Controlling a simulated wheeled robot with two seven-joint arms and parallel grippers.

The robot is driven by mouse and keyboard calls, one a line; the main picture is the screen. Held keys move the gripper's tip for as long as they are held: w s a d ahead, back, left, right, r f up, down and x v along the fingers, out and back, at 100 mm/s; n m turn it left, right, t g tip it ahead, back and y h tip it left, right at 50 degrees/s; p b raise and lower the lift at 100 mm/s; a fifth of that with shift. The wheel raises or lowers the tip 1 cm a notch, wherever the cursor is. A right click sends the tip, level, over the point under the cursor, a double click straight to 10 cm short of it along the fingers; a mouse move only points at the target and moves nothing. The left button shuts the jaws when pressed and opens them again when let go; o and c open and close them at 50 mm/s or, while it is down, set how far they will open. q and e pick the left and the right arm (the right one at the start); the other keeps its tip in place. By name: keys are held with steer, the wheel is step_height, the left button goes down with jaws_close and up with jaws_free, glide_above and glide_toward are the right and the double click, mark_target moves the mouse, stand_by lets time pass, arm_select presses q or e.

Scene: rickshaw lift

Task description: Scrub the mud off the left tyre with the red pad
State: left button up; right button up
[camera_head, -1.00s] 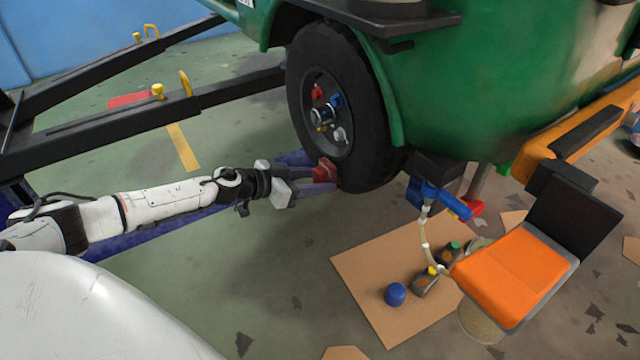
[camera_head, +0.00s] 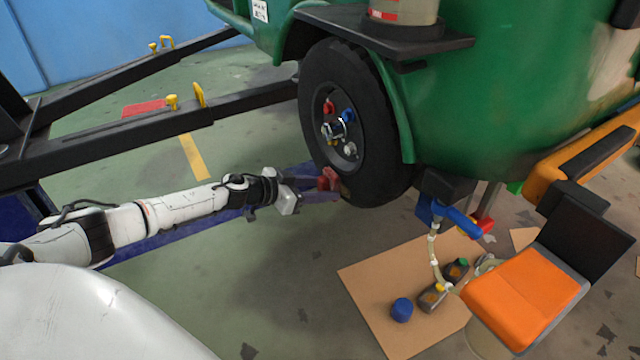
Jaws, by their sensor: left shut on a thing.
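The tyre (camera_head: 385,165) is black, on a wheel under the green rickshaw body (camera_head: 470,100). A small brownish patch, perhaps mud, shows at its lower edge beside the pad. My left gripper (camera_head: 322,190) reaches in from the left and is shut on the red pad (camera_head: 328,178). The pad is at the lower left of the tyre and appears against it; the exact contact is hard to tell. My right gripper is not in view.
Black lift arms with yellow pins (camera_head: 172,102) run across the upper left. A cardboard sheet (camera_head: 375,300) with a blue cap (camera_head: 401,309) and small bottles (camera_head: 432,297) lies at the lower right. An orange seat (camera_head: 525,295) stands beside it. Green floor is clear below my arm.

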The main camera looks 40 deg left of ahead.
arm_select(q)
steer(key=d, duration=0.1)
steer(key=d+p, duration=0.1)
steer(key=s+r+p, duration=0.1)
steer(key=shift+d, duration=0.4)
steer(key=shift+s+d+p, duration=0.1)
steer(key=shift+d+p, duration=0.25)
steer(key=shift+p, duration=0.1)
steer(key=d+p, duration=0.1)
steer(key=s+d+r+p, duration=0.1)
steer(key=p, duration=0.1)
steer(key=shift+d, duration=0.1)
steer(key=shift+s+d+p, duration=0.25)
steer(key=shift+d+p, duration=0.1)
steer(key=shift+d, duration=0.05)
steer(key=shift+f, duration=0.15)
steer(key=shift+a, duration=0.1)
steer(key=s+a+p, duration=0.2)
steer(key=s, duration=0.3)
steer(key=shift+s+a, duration=0.2)
steer(key=shift+s, duration=0.15)
